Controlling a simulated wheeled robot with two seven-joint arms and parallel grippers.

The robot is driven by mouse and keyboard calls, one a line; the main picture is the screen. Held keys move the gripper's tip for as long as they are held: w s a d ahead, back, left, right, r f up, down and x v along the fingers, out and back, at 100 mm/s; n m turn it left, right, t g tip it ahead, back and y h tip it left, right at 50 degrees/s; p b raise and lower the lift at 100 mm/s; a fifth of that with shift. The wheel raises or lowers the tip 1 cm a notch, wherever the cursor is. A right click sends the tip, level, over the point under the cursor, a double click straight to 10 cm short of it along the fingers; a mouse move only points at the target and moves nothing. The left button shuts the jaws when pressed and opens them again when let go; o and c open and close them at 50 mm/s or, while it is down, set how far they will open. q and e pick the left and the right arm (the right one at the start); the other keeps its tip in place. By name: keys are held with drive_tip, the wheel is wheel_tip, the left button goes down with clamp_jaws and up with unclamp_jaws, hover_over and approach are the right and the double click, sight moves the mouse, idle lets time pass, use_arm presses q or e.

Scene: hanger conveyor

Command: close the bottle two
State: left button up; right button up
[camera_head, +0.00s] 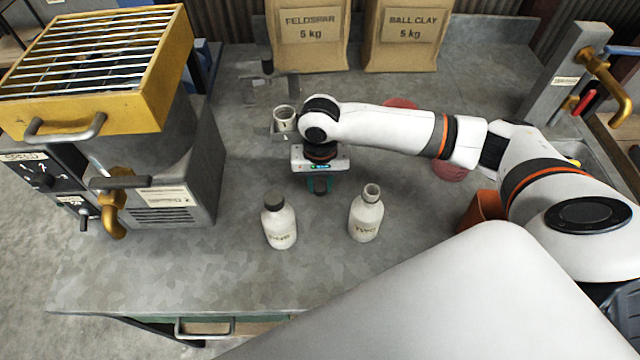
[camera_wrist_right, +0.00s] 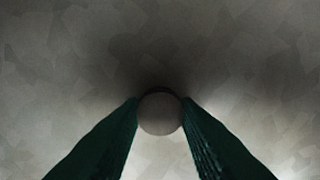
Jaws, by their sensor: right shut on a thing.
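Bottle two (camera_head: 366,216) is cream, labelled TWO, and stands upright on the grey table with its neck open. Another cream bottle (camera_head: 279,222), with a dark cap on it, stands to its left. My right gripper (camera_head: 320,186) is above the table, behind and between the two bottles. In the right wrist view its green fingers are shut on a small round grey-brown cap (camera_wrist_right: 160,113). The cap is hidden in the head view. My left gripper is not in view.
A yellow-topped machine with a wire grille (camera_head: 150,110) stands at the left. A small cup (camera_head: 285,117) on a stand is behind my right gripper. Bags of feldspar (camera_head: 306,50) and ball clay (camera_head: 405,50) stand at the back. The table front is clear.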

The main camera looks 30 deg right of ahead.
sight(320, 187)
drive_tip(key=shift+r, duration=0.1)
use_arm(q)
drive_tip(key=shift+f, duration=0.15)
use_arm(e)
wheel_tip(320, 187, up, 10)
idle(0.4)
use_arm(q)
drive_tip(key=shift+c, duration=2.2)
use_arm(e)
drive_tip(key=s+a+r+n, duration=0.1)
drive_tip(key=s+a+n, duration=0.1)
drive_tip(key=s+n, duration=0.3)
drive_tip(key=shift+s+a+r, duration=0.2)
drive_tip(key=shift+s+a, duration=0.2)
drive_tip(key=shift+s, duration=0.7)
